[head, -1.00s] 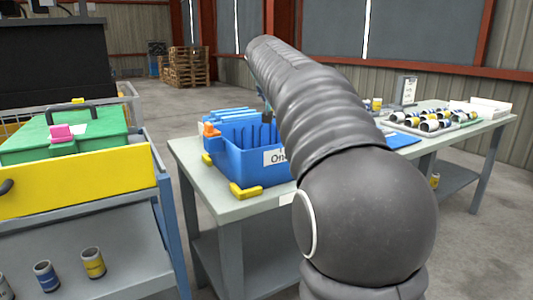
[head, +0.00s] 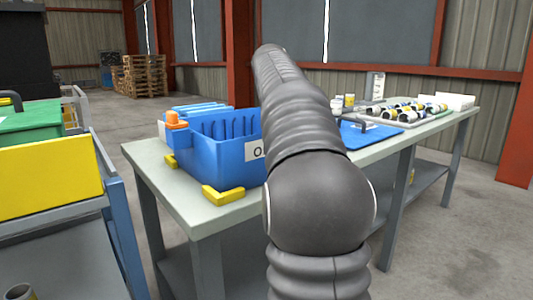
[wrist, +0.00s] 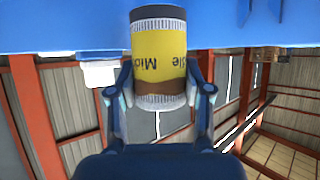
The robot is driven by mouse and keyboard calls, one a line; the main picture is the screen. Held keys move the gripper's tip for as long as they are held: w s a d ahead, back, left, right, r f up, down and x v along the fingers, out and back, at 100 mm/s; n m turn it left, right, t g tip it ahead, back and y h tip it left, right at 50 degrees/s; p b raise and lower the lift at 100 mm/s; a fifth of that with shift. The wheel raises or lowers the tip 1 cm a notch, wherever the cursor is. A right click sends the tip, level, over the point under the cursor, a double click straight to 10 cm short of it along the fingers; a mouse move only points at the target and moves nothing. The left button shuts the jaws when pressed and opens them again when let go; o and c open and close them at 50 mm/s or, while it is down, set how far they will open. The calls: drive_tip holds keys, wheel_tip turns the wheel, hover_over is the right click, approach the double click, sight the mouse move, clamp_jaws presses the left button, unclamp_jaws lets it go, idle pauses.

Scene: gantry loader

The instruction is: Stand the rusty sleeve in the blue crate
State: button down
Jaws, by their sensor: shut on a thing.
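In the wrist view my gripper (wrist: 159,92) is shut on a sleeve (wrist: 158,50), one finger on each side. The sleeve has a yellow label with upside-down lettering like "Middle", ribbed grey ends, and a rusty brown band along one edge of the label. The blue crate (head: 225,171) stands on the grey table in the head view, with tall blue dividers inside and a white label partly hidden by my arm. My gripper and the sleeve are hidden behind my arm in the head view. A blue surface (wrist: 60,25) fills the wrist view's top; I cannot tell whether the sleeve touches it.
Yellow corner pieces (head: 223,194) sit by the crate, and an orange knob (head: 172,119) is at its left. Right of my arm are a blue mat (head: 372,136) and a tray with several sleeves (head: 405,112). A yellow-sided cart (head: 50,180) stands at left.

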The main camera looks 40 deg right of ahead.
wheel_tip(320, 180, down, 8)
drive_tip(key=shift+a+f+b, duration=0.1)
drive_tip(key=shift+b, duration=0.85)
drive_tip(key=shift+f, duration=0.2)
drive_tip(key=c, duration=0.5)
unclamp_jaws()
drive_tip(key=shift+r, duration=0.2)
drive_tip(key=v, duration=0.7)
drive_tip(key=shift+a, duration=0.2)
drive_tip(key=shift+s+r, duration=0.1)
drive_tip(key=shift+s, duration=0.05)
